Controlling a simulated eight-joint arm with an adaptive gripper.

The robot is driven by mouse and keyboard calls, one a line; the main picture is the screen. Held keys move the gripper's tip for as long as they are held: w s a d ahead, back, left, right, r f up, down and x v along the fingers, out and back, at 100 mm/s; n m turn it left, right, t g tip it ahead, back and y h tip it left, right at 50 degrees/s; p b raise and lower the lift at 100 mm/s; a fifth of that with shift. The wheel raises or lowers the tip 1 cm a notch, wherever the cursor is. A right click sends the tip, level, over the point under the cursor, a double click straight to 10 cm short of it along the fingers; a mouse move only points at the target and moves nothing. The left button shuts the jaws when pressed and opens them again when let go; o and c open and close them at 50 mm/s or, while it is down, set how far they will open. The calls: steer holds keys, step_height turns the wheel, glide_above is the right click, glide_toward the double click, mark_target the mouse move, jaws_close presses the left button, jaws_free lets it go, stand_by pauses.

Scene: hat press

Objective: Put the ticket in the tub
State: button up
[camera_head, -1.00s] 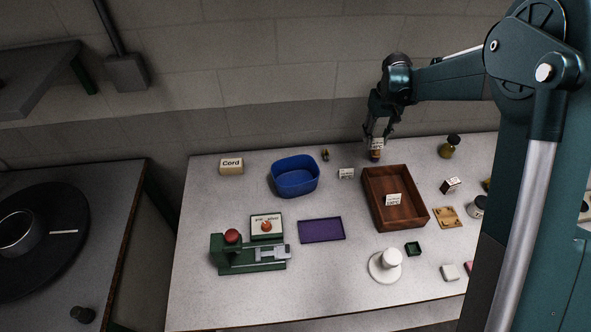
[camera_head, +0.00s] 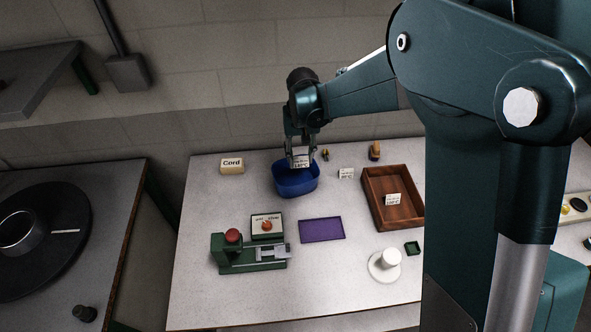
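A small white ticket (camera_head: 301,163) with dark print, seemingly a temperature, is between the fingertips of my gripper (camera_head: 300,157). The gripper looks shut on the ticket's sides. It hangs from above over the back part of the blue tub (camera_head: 297,187). The ticket overlaps the tub's back rim in the picture; its exact height above the tub is hard to tell. The tub stands at the back left of the table, and its inside is partly hidden by the ticket and fingers.
A box marked "Cord" (camera_head: 232,166) is left of the tub. A purple tray (camera_head: 321,230) and a green press (camera_head: 249,254) are in front.

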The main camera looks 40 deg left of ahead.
steer(key=shift+s+a, duration=0.2)
steer(key=shift+s, duration=0.35)
steer(key=shift+s+a, duration=0.2)
steer(key=shift+s, duration=0.3)
glide_above(295, 182)
steer(key=shift+d+f, duration=0.1)
steer(key=shift+f, duration=3.05)
steer(key=shift+f, duration=1.9)
steer(key=shift+f, duration=0.15)
steer(key=o, duration=0.6)
